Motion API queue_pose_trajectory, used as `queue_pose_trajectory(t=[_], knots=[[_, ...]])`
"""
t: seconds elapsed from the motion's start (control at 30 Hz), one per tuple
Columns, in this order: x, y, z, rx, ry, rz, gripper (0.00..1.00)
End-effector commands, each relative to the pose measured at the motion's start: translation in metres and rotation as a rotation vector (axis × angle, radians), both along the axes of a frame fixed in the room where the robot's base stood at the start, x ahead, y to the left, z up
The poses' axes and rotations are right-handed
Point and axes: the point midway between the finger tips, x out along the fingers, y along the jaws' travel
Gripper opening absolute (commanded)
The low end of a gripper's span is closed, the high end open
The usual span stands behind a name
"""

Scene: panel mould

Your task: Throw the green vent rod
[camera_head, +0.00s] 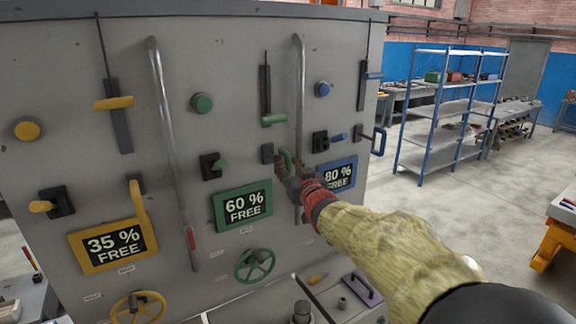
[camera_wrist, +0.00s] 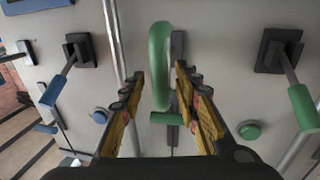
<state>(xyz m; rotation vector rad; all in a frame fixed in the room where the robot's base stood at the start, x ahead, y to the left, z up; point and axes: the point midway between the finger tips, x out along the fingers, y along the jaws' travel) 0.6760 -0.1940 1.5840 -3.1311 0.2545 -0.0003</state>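A curved green handle (camera_wrist: 158,65) on a dark mount stands between the fingers of my gripper (camera_wrist: 162,85) in the wrist view. I take it for the green vent rod; no label names it. It also shows at the fingertips in the head view (camera_head: 285,160), partly hidden by my gripper (camera_head: 287,172). The fingers are apart on either side of it, and a gap shows on the right; contact on the left is unclear. A green slide handle (camera_head: 274,119) on a vertical track is above it, and a green-gripped lever (camera_head: 218,165) is to its left.
A tall grey bar (camera_head: 300,80) runs close beside the curved handle. The green "60 % FREE" sign (camera_head: 243,206) and green wheel (camera_head: 254,265) are lower left. Yellow and blue control sets flank them. Open floor and a blue shelf rack (camera_head: 450,100) are to the right.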

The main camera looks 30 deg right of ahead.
Motion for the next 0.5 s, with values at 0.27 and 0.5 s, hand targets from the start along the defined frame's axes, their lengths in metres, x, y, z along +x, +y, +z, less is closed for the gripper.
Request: queue_pose_trajectory(t=[0.27, 0.5], knots=[[-0.0002, 0.0000, -0.0001, 0.000, 0.000, 0.000, 0.18], [-0.0003, 0.0000, 0.0000, 0.000, 0.000, 0.000, 0.04]])
